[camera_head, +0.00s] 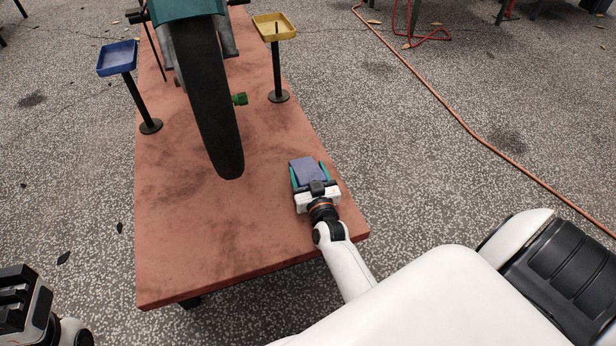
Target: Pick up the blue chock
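The blue chock (306,169) is a small dull-blue block near the right edge of the reddish platform (190,245). My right gripper (309,174) is over that spot, with one teal finger on each side of the chock. The fingers are spread about as wide as the chock. I cannot tell whether they press on it or whether it rests on the platform. The gripper body hides the chock's near end. My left gripper (14,300) is at the lower left, off the platform and far from the chock. Its finger opening is unclear.
A wheel with a black tyre (207,110) stands on the platform, left of the chock. A blue tray (117,58) and a yellow tray (274,27) stand on posts. A green fitting (240,99) is beside the wheel. An orange hose (450,108) crosses the ground. The platform's front is clear.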

